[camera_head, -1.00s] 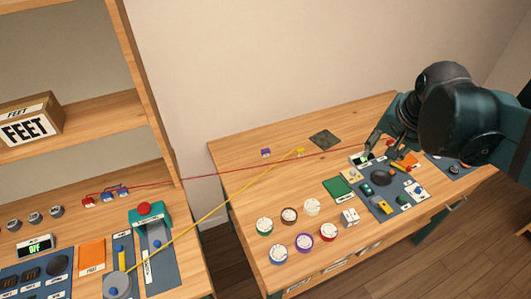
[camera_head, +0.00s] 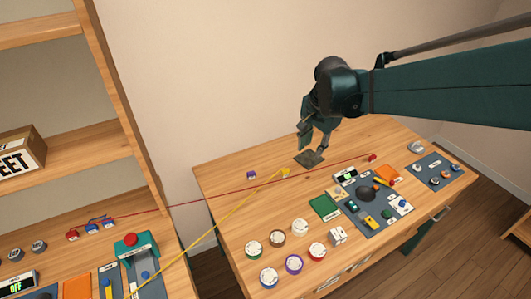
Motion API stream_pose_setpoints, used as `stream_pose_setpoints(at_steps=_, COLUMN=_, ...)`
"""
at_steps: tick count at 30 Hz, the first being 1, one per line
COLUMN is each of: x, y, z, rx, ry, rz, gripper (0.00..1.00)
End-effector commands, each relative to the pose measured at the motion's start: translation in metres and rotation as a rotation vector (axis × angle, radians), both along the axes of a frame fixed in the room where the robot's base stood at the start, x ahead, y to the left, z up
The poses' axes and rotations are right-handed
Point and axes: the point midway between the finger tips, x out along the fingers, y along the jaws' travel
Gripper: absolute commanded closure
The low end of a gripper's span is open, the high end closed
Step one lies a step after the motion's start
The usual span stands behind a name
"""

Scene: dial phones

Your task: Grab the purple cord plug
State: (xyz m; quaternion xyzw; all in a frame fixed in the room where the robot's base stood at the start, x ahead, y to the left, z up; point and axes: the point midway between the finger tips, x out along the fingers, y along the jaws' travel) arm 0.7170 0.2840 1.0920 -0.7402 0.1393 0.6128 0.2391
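The small purple plug (camera_head: 251,175) sits on the back left of the right-hand table, with no cord visible on it. My gripper (camera_head: 313,148) hangs above the table, to the right of the purple plug and over a dark square plate (camera_head: 309,160). Its fingers look apart, with nothing seen between them. The gripper and the plug are clearly apart.
A yellow plug (camera_head: 285,172) with a yellow cord sits between plug and plate. A red cord (camera_head: 215,203) runs across the table to a red plug (camera_head: 372,157). Several round dials (camera_head: 300,227) and a dark control panel (camera_head: 374,210) stand nearer the front.

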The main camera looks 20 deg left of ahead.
Motion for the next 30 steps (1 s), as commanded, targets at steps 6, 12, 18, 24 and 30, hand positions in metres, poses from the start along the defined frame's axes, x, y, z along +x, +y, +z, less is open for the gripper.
stream_pose_setpoints(at_steps=6, x=0.020, y=0.042, z=-0.020, rx=0.002, ry=0.042, rz=-0.049, gripper=0.71)
stream_pose_setpoints(at_steps=12, x=0.033, y=0.079, z=-0.042, rx=0.000, ry=0.080, rz=-0.098, gripper=0.71)
stream_pose_setpoints(at_steps=18, x=0.044, y=0.117, z=-0.068, rx=-0.006, ry=0.117, rz=-0.145, gripper=0.71)
stream_pose_setpoints(at_steps=24, x=0.052, y=0.156, z=-0.096, rx=-0.016, ry=0.151, rz=-0.194, gripper=0.71)
stream_pose_setpoints(at_steps=30, x=0.055, y=0.194, z=-0.127, rx=-0.029, ry=0.183, rz=-0.245, gripper=0.71)
